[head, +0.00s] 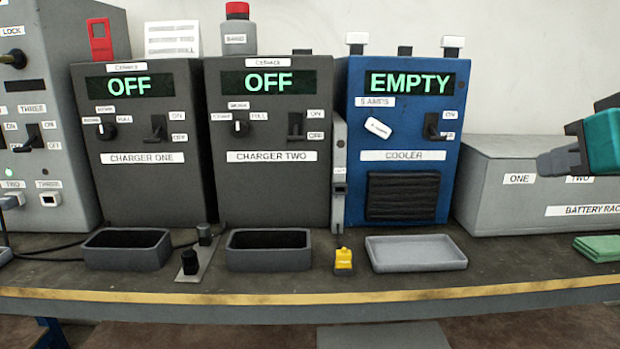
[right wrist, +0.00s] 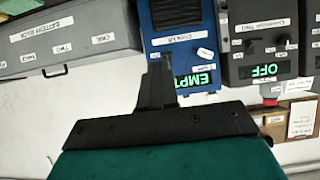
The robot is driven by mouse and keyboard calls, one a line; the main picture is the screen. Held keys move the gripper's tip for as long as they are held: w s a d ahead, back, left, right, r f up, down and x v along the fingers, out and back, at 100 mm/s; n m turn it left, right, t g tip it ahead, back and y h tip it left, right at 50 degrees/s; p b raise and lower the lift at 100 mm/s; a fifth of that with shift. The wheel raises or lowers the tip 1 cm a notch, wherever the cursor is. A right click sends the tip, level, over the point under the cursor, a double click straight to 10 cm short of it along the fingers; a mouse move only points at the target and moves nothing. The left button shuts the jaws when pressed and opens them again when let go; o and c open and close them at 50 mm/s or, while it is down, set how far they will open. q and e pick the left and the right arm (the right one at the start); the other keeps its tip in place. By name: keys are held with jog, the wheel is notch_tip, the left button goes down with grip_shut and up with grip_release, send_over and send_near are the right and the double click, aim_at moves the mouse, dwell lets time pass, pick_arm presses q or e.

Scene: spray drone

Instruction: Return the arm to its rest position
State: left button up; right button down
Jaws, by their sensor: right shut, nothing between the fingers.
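My right gripper (head: 545,164) comes in from the right edge in the head view, with a teal body and dark grey fingers. It is shut and empty, raised in front of the grey battery rack (head: 490,205), and its fingers point left. In the right wrist view the shut fingers (right wrist: 157,68) show dark against the blue cooler (right wrist: 185,45), with nothing between them. The picture there is turned upside down. My left gripper is not in view.
Charger one (head: 150,185) and charger two (head: 275,190) read OFF; the cooler (head: 440,185) reads EMPTY. Two dark trays (head: 127,263), a light grey tray (head: 415,265), a yellow item (head: 343,259) and a green cloth (head: 597,250) lie along the bench (head: 300,297). Air around my right gripper looks clear.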

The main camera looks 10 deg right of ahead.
jog(key=s+a+f+m+g+y, duration=0.1)
jog(key=a+f+m+g+y, duration=0.25)
jog(key=a+m+y, duration=0.8)
jog(key=a+f+m+g+y, duration=0.3)
jog(key=a+f+m+y, duration=0.35)
jog(key=a, duration=0.75)
jog(key=w+d+f+m+t+h, duration=0.3)
jog(key=f+m+t, duration=0.3)
jog(key=m, duration=1)
jog(key=w+d+f+m+t+h, duration=0.35)
jog(key=f+m+t, duration=0.3)
jog(key=m, duration=0.85)
jog(key=s+f+m+g+h, duration=0.4)
jog(key=s+f+m, duration=0.2)
jog(key=f+m, duration=0.5)
jog(key=s+f+m+g+h, duration=0.3)
jog(key=s+f+m, duration=0.4)
jog(key=f, duration=0.7)
pick_arm(q)
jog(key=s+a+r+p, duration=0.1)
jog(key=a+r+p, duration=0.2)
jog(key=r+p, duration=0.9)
jog(key=p, duration=0.4)
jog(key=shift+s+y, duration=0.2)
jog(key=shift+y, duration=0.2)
pick_arm(e)
jog(key=d+r+m+h, duration=0.1)
jog(key=d+r, duration=0.2)
jog(key=r, duration=0.9)
jog(key=shift+d, duration=0.35)
